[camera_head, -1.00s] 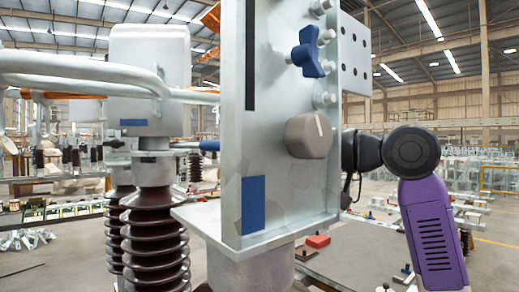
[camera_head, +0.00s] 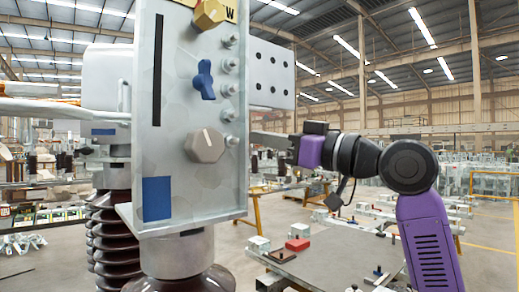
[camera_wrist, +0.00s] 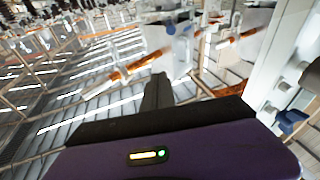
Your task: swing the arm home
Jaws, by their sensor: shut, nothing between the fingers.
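My gripper (camera_head: 270,141) shows in the head view just right of the grey panel, at the end of my purple and black arm. Its grey fingers point left, and their tips seem to pass behind the panel's edge. In the wrist view the shut, empty fingers (camera_wrist: 158,92) form one dark bar. The upright panel (camera_head: 180,105) carries a yellow knob (camera_head: 209,14), a blue handle (camera_head: 204,80), a grey knob (camera_head: 205,145) and a blue patch. I cannot tell the gap between gripper and panel.
Brown ribbed insulators (camera_head: 107,245) stand at the left beneath grey metalwork. A grey table (camera_head: 340,258) with a red block (camera_head: 298,244) and small parts lies below my arm. The space above my arm looks open. In the wrist view the panel (camera_wrist: 272,62) stands close on the right.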

